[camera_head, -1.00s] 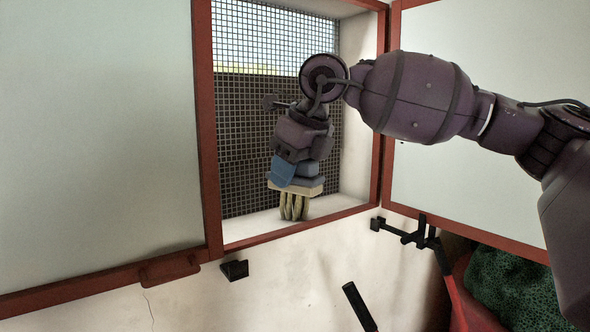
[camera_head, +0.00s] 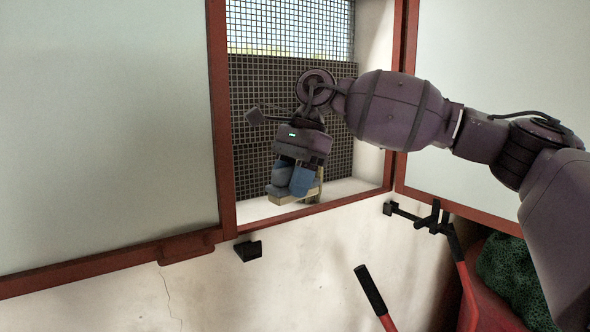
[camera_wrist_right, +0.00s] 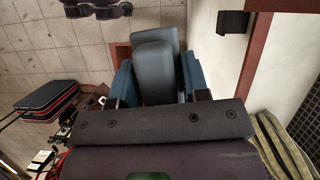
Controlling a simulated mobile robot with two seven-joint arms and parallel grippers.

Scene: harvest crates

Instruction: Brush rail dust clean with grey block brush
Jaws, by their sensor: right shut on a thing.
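My right gripper (camera_head: 292,190) has blue fingers and hangs in the window opening, just above the sill. In the right wrist view, the fingers (camera_wrist_right: 157,80) are shut on a grey block (camera_wrist_right: 155,65), which I take as the grey block brush. The red lower rail (camera_head: 310,213) of the window frame runs just in front. I cannot make out dust on it. My left gripper is not in view.
A dark mesh (camera_head: 240,150) closes the window behind the gripper. Pale shutters stand at left (camera_head: 100,130) and right (camera_head: 480,90). A black bracket (camera_head: 248,251) sits on the wall below. Red-handled tools (camera_head: 370,290) and a red container with green contents (camera_head: 510,270) are lower right.

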